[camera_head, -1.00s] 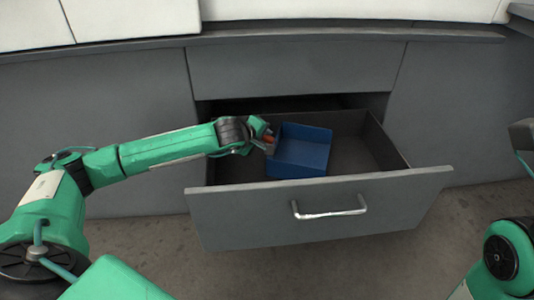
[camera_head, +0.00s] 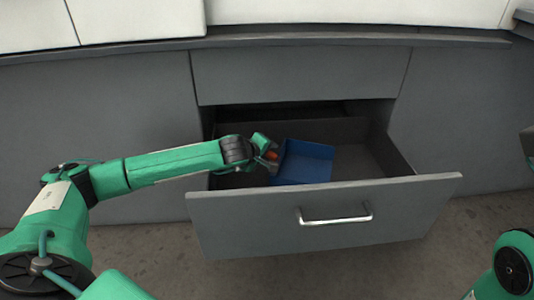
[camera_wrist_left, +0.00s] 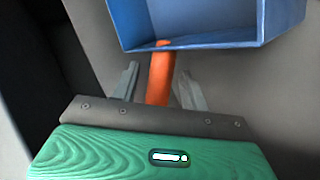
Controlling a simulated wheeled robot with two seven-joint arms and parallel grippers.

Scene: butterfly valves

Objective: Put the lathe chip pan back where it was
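The lathe chip pan, a blue open box (camera_head: 303,164) with an orange handle, is inside the open grey drawer (camera_head: 330,222), left of its middle. In the left wrist view the blue pan (camera_wrist_left: 195,42) is at the top, and its orange handle (camera_wrist_left: 161,78) points towards me. My left gripper (camera_head: 273,157) is inside the drawer at the pan's left side. In the left wrist view its two fingers (camera_wrist_left: 160,85) stand on either side of the handle, with a small gap visible on each side. The head view does not show clearly whether the pan rests on the drawer floor.
The drawer has a silver handle (camera_head: 336,217) on its front panel and bare floor to the right of the pan. Grey cabinet fronts stand around it under a counter edge. Part of my right arm (camera_head: 512,268) shows at the right edge; its gripper is not clearly visible.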

